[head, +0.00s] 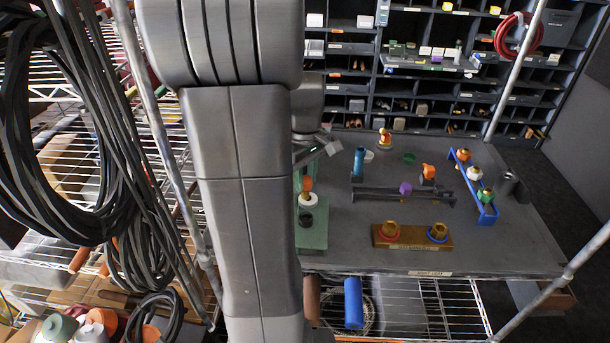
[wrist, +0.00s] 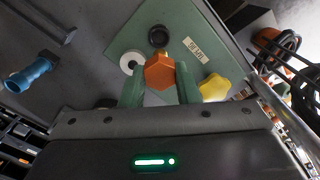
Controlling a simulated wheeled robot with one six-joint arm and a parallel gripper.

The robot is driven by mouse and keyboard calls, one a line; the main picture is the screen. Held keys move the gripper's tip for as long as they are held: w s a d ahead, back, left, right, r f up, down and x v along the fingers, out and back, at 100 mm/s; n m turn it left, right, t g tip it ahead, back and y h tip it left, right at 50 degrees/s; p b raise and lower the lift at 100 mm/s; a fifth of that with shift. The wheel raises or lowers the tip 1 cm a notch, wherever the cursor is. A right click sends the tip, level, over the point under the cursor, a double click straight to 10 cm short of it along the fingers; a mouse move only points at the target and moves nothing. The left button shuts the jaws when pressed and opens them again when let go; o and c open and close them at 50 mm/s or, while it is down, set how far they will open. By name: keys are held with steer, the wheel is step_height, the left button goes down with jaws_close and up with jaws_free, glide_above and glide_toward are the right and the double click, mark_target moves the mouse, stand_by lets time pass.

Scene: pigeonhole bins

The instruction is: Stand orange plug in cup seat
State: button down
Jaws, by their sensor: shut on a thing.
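My gripper (wrist: 161,80) is shut on the orange plug (wrist: 159,72), whose hexagonal head shows between the two green fingers in the wrist view. In the head view the orange plug (head: 307,184) is just right of my arm, which hides most of the gripper. A green plate (head: 314,238) lies below, with a white ring (wrist: 130,60) and a black round seat (wrist: 158,37) by the plug in the wrist view. Both also show in the head view, the white ring (head: 307,199) and the black seat (head: 307,220). I cannot tell whether the plug touches either.
A yellow star-shaped knob (wrist: 214,88) is right of the gripper. On the table are a wooden block (head: 412,242) with two brass cups, a blue rack (head: 487,212), a dark rail (head: 380,195) and a blue cylinder (head: 358,161). Pigeonhole bins (head: 430,95) stand behind.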

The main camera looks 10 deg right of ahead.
mark_target(306, 198)
steer(key=shift+d, duration=0.15)
steer(key=shift+f+b, duration=2.05)
steer(key=shift+f, duration=0.85)
steer(key=shift+f, duration=0.25)
steer(key=shift+f+b, duration=0.85)
steer(key=shift+f, duration=0.25)
steer(key=c, duration=1)
jaws_free()
steer(key=shift+r, duration=0.15)
